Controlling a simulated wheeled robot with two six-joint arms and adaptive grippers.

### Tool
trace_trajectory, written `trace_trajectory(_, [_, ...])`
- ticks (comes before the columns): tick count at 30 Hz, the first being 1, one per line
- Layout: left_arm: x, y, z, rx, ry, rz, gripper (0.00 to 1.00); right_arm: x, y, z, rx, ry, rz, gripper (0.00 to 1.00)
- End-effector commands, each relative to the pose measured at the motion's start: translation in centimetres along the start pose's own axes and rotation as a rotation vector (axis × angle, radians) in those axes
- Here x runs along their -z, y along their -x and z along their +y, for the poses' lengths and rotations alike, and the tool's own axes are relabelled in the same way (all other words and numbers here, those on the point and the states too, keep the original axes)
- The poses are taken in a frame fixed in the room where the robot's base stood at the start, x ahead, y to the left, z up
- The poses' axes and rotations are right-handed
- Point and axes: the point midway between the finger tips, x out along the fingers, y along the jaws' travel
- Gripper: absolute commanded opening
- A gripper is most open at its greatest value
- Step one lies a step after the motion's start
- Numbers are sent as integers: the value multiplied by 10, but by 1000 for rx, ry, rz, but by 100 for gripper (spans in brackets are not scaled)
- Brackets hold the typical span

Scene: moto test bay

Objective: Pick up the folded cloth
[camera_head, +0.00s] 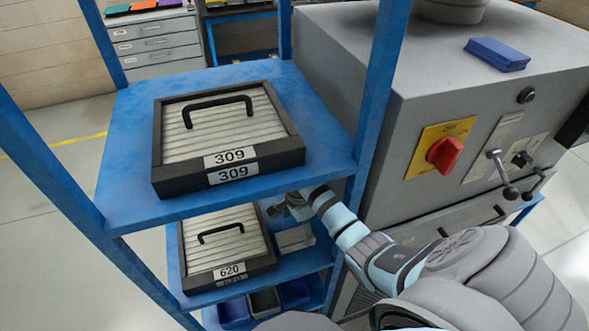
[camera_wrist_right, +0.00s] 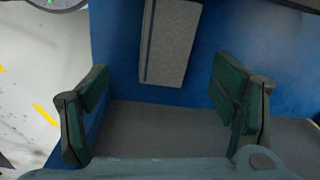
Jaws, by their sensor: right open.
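A blue, flat, layered piece that looks like a folded cloth (camera_head: 497,53) lies on top of the grey machine (camera_head: 345,50), at the upper right of the head view. My right gripper (camera_head: 283,208) is well away from it, under the top shelf's right edge. In the wrist view, the right gripper (camera_wrist_right: 162,88) is open, with nothing between its pads. A grey flat block (camera_wrist_right: 169,40) lies beyond the fingers on a blue surface. It also shows on the middle shelf in the head view (camera_head: 295,238). My left gripper is not in view.
A blue rack holds a tray marked 309 (camera_head: 228,160) on its top shelf (camera_head: 125,135) and a tray marked 620 (camera_head: 228,255) below. Its blue posts (camera_head: 378,85) stand close to my right arm. The machine's red switch (camera_head: 445,153) and levers (camera_head: 505,180) stick out.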

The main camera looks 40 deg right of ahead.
Motion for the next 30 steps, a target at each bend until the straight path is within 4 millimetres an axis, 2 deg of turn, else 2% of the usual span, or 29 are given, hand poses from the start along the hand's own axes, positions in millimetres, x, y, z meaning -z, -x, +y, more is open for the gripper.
trace_trajectory(2, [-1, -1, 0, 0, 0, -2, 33, 3, 4, -10, -15, -101, -7, 80])
trace_trajectory(4, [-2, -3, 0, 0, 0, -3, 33, 4, -3, -13, -23, -149, -11, 80])
trace_trajectory(15, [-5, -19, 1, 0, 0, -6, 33, 4, -66, -6, -23, -151, -11, 80])
trace_trajectory(22, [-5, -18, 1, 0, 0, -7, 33, 4, -68, -6, -21, -150, -10, 80])
trace_trajectory(30, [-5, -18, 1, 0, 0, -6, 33, 5, -67, -6, -21, -150, -11, 37])
